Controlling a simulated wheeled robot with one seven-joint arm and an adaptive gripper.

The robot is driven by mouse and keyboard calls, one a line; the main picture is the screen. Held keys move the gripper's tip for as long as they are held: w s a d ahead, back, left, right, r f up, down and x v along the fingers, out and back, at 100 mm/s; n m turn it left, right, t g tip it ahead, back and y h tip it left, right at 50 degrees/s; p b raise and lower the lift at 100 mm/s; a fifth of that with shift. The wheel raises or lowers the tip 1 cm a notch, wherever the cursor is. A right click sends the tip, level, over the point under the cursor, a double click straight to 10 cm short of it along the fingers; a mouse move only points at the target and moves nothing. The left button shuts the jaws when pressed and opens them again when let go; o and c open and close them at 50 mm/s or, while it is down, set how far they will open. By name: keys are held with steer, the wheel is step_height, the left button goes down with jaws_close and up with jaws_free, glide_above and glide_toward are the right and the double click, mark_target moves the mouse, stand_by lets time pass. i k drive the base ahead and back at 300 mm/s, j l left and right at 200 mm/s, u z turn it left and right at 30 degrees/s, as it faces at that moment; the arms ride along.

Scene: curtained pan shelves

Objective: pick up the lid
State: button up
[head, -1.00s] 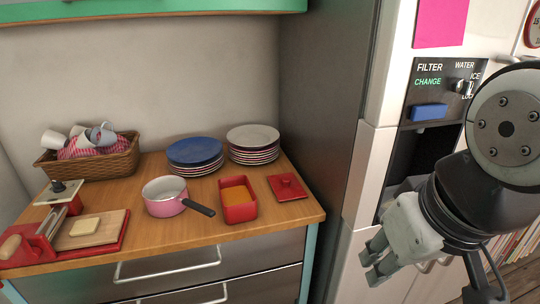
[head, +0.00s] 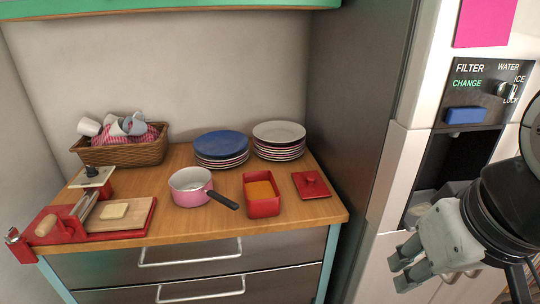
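The red square lid (head: 311,184) lies flat on the wooden counter (head: 200,233), near its right end, with a small knob on top. Just left of it stands a red rectangular dish (head: 262,206) with orange contents, uncovered. My gripper (head: 401,275) is at the lower right, in front of the fridge, well to the right of the lid and touching nothing on the counter. Its grey fingers point down and left. How far apart the fingertips are is hard to make out.
A pink saucepan (head: 190,188) with a black handle sits left of the dish. Plate stacks (head: 279,140) stand behind. A wicker basket of cups (head: 122,153) and a red slicer with a board (head: 120,222) are at left. The fridge (head: 400,190) borders the counter's right side.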

mark_target(309, 184)
steer(key=i+j, duration=0.2)
steer(key=i, duration=0.2)
steer(key=i+j+u, duration=0.1)
steer(key=i, duration=0.3)
steer(key=i+j, duration=0.3)
steer(key=i, duration=0.15)
steer(key=u, duration=0.05)
